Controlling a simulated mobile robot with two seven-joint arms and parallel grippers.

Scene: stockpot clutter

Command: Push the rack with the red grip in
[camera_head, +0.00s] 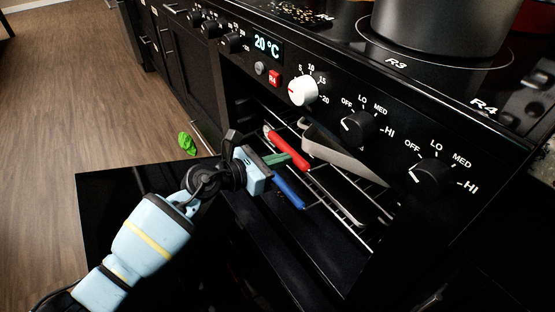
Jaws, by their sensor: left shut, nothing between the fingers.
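The open oven holds wire racks. The rack with the red grip (287,148) is the upper one, and its red bar lies along the front edge. My left gripper (266,168) is shut and empty, in front of the oven opening just left of and below the red grip. I cannot tell whether it touches anything. A green grip (278,158) shows partly behind the gripper's tip, and a blue grip (289,188) sits lower. My right gripper is not in view.
The lowered black oven door (105,195) lies under my left arm. A grey tray-like object (340,158) sits in the oven right of the red grip. Control knobs, including a white one (303,91), line the panel above. A stockpot (440,25) stands on the hob.

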